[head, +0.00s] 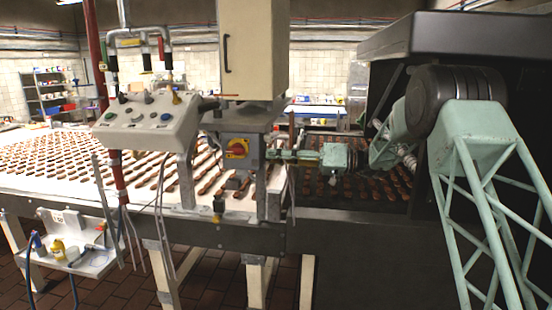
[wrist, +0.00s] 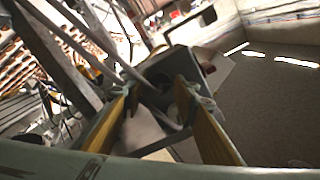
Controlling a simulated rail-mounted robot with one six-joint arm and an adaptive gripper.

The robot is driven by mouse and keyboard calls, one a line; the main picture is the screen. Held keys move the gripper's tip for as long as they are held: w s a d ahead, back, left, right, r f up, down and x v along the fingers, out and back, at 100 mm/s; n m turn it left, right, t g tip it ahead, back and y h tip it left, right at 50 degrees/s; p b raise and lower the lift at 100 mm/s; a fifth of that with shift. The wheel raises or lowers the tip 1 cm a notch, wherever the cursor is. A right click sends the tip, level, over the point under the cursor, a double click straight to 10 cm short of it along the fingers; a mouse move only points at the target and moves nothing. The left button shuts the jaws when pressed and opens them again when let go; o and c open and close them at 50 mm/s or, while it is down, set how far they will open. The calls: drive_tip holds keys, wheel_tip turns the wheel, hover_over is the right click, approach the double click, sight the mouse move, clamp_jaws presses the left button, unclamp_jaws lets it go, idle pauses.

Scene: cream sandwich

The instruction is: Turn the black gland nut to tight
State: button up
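My gripper (head: 272,154) reaches in from the right, at the right side of the grey switch box (head: 243,153) with its red and yellow rotary switch (head: 237,148). In the wrist view my gripper (wrist: 160,88) has its two yellow-padded fingers spread apart. A grey box end (wrist: 178,62) stands between and beyond the fingertips. A dark round shape, perhaps the black gland nut (wrist: 172,109), shows between the fingers, partly hidden by a grey cable. I cannot tell whether a finger touches it. In the head view the nut cannot be made out.
A control panel (head: 148,119) with buttons stands left of the switch box. Grey cables (head: 165,215) hang below it. A conveyor (head: 60,160) of brown pieces runs behind. A beige cabinet (head: 253,50) stands above, and a dark hood (head: 445,38) is at the right.

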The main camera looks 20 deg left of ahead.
drive_tip(key=c, duration=0.6)
drive_tip(key=shift+o, duration=0.2)
drive_tip(key=shift+m, duration=0.3)
drive_tip(key=shift+r+m+p, duration=0.15)
drive_tip(key=shift+m+p, duration=8)
drive_tip(key=shift+m, duration=6.95)
